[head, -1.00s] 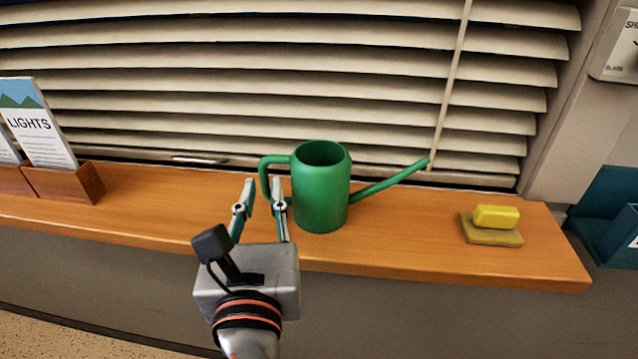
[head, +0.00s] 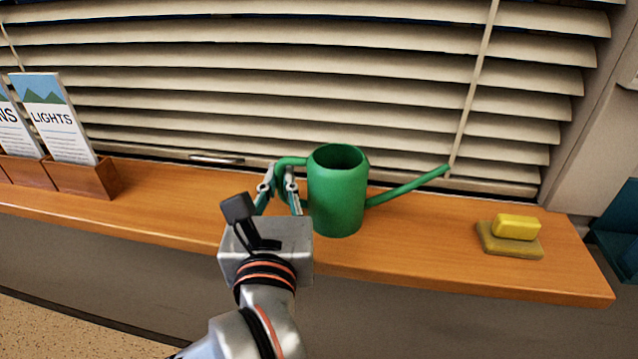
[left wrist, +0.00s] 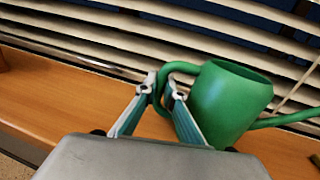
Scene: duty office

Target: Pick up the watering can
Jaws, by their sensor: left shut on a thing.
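The green watering can (head: 338,195) stands upright on the wooden sill, its spout pointing right and its handle on the left. It also shows in the left wrist view (left wrist: 228,104). My left gripper (head: 278,180) is at the can's left side, its fingers on either side of the handle and shut on it. In the left wrist view the gripper (left wrist: 160,92) has the handle between its fingertips. The lower part of the handle is partly hidden by the fingers. My right gripper is not in view.
The wooden sill (head: 440,270) runs along window blinds (head: 240,90) close behind the can. A yellow block (head: 516,227) lies on a darker flat pad (head: 495,244) at the right. Wooden leaflet holders (head: 88,178) stand at the left. The sill between them and the can is clear.

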